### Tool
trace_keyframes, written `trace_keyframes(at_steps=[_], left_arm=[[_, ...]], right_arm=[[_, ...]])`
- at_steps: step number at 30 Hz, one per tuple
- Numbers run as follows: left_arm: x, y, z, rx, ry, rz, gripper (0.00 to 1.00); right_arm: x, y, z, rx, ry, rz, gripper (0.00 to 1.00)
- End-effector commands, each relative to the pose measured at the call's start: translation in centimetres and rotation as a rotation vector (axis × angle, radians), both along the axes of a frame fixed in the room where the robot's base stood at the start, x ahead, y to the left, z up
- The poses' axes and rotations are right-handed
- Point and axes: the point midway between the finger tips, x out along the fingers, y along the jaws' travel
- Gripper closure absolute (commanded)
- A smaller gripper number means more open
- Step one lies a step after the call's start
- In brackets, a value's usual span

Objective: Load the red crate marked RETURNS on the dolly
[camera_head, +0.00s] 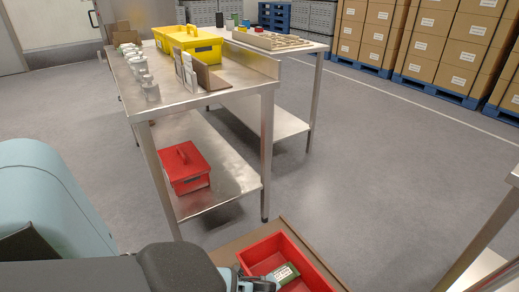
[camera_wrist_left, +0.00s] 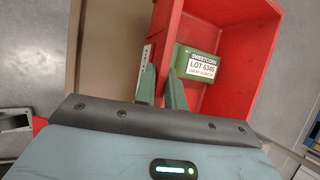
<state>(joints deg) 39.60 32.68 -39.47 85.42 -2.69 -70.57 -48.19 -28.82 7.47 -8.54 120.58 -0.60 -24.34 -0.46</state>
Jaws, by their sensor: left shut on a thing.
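An open red crate (camera_head: 318,270) is at the bottom of the head view and fills the right of the left wrist view (camera_wrist_left: 262,60). I cannot read RETURNS on it; a small pale label shows on its outer side. My left gripper (camera_wrist_left: 162,88) is shut on the crate's side wall, one finger outside and one inside. A flat brown board (camera_head: 238,237), perhaps the dolly, lies beneath or beside the crate; contact is unclear. My right gripper is out of view.
A steel table (camera_head: 222,82) holds a yellow box (camera_head: 188,43), jars and boards. A lidded red box (camera_head: 185,167) sits on its lower shelf. Another steel table edge (camera_head: 492,235) is at right. Stacked cartons (camera_head: 445,50) stand behind; the middle floor is clear.

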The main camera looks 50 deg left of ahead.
Motion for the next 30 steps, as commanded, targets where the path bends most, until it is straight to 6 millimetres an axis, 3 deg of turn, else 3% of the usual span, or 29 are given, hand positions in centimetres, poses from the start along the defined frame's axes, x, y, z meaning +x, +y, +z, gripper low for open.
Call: trace_keyframes(at_steps=[6,12,13,18,30], left_arm=[[0.1,-0.1,-2.6,0.000,-0.002,-0.001,1.00],[0.1,-0.1,-2.6,0.000,-0.003,-0.001,1.00],[-0.1,-0.1,-2.7,0.000,0.002,-0.002,0.86],[-0.1,-0.1,-2.7,0.000,0.002,-0.002,0.67],[-0.3,-0.4,-1.7,-0.001,0.000,-0.002,0.67]], right_arm=[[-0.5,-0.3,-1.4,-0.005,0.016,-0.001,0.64],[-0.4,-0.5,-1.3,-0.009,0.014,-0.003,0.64],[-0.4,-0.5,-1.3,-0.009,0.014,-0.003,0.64],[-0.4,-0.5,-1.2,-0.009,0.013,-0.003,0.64],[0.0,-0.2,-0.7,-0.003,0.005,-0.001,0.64]])
